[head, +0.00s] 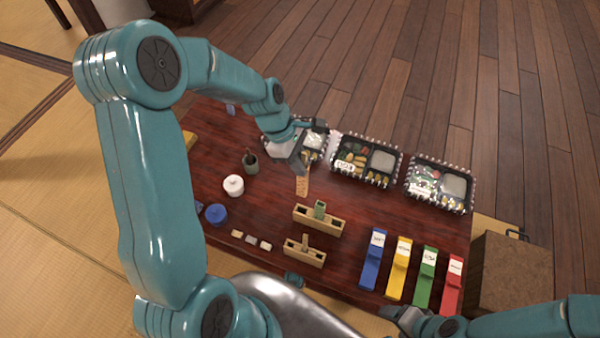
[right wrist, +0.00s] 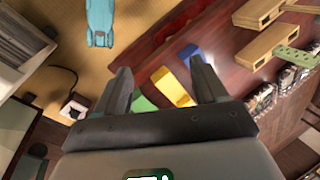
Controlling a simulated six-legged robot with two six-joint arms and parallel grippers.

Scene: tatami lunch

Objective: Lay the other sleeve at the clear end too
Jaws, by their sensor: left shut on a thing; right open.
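A tan paper strip with dark writing (head: 302,182), which looks like a sleeve, hangs under my left gripper (head: 300,163). My left gripper is shut on it, in front of the leftmost lunch box (head: 313,140); the grip itself is partly hidden. No second such strip is clear in view. My right gripper (head: 403,318) is at the table's front edge, near the coloured labelled blocks. In the right wrist view it (right wrist: 160,72) is open and empty, with a yellow block (right wrist: 174,88) and a blue block (right wrist: 190,53) beyond its fingers.
Two more lunch boxes (head: 366,160) (head: 440,186) stand along the back. Two slotted wooden stands (head: 330,225) (head: 304,253) are mid-table; one holds a green piece. A white jar (head: 233,186) and dark cup (head: 251,164) stand left.

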